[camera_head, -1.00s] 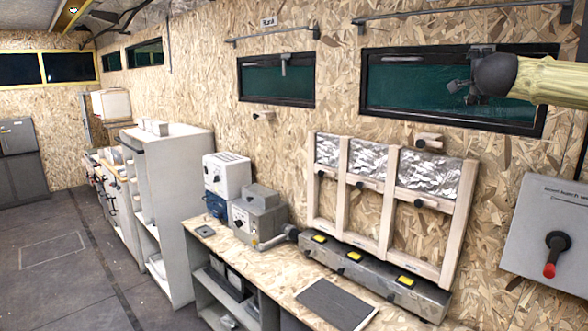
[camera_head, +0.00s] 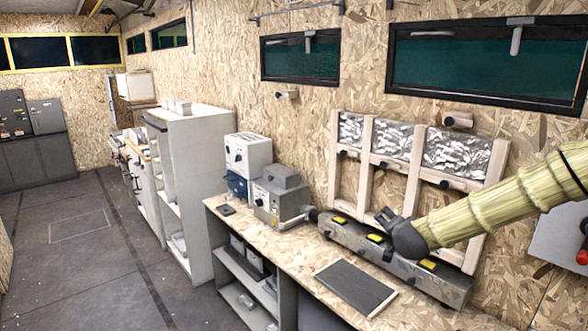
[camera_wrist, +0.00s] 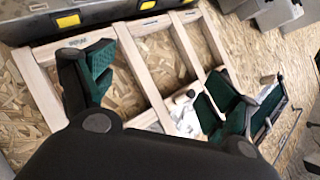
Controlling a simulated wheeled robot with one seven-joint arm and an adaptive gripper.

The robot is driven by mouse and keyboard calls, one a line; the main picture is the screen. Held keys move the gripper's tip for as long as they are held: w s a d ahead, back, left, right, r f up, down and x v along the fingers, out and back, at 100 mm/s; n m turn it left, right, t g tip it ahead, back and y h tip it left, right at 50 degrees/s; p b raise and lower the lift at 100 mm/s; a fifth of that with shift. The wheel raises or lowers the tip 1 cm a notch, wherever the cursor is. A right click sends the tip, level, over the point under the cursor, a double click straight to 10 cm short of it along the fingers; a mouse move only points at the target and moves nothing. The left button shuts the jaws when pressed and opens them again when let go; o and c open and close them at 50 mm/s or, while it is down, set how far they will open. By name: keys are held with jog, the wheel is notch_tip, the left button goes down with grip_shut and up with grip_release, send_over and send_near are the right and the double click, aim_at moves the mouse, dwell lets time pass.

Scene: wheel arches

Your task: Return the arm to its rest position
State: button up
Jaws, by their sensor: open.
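My arm (camera_head: 500,205) reaches in from the right edge of the head view in a pale yellow ribbed sleeve. My gripper (camera_head: 388,218) is the dark end of it, in front of the wooden frame and the long grey box on the bench. In the wrist view my gripper (camera_wrist: 158,85) shows two dark fingers with green inner pads, spread wide apart. Nothing is between them. The fingertips are hard to make out in the head view.
The wooden frame with foil panels (camera_head: 460,153) leans on the wall behind my arm. The long grey box with yellow switches (camera_head: 350,240) and a dark mat (camera_head: 355,287) lie on the bench. Grey and white devices (camera_head: 278,195) stand left. The floor (camera_head: 90,270) at left is clear.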

jog(key=s+a+f+n+g+y+b, duration=0.1)
jog(key=s+a+f+n+g, duration=0.15)
jog(key=s+f, duration=0.65)
jog(key=s+a+f+n+g+b, duration=0.1)
jog(key=s+a+f, duration=0.3)
jog(key=f, duration=0.9)
jog(key=s+a+f+n+g+y, duration=0.1)
jog(key=s+f+n+g, duration=0.1)
jog(key=s+f, duration=0.7)
jog(key=s+f+n+g+b, duration=0.1)
jog(key=s+f+g, duration=0.1)
jog(key=s+f, duration=0.4)
jog(key=s+f+n+g+b, duration=0.1)
jog(key=s+f, duration=0.5)
jog(key=s, duration=1.1)
jog(key=s+f+n+g+b, duration=0.1)
jog(key=s+f+n+g, duration=0.2)
jog(key=s, duration=0.8)
notch_tip(320, 180, down, 3)
jog(key=shift+s+d+r+g, duration=0.1)
jog(key=shift+s+d+g, duration=0.2)
jog(key=shift+g, duration=0.35)
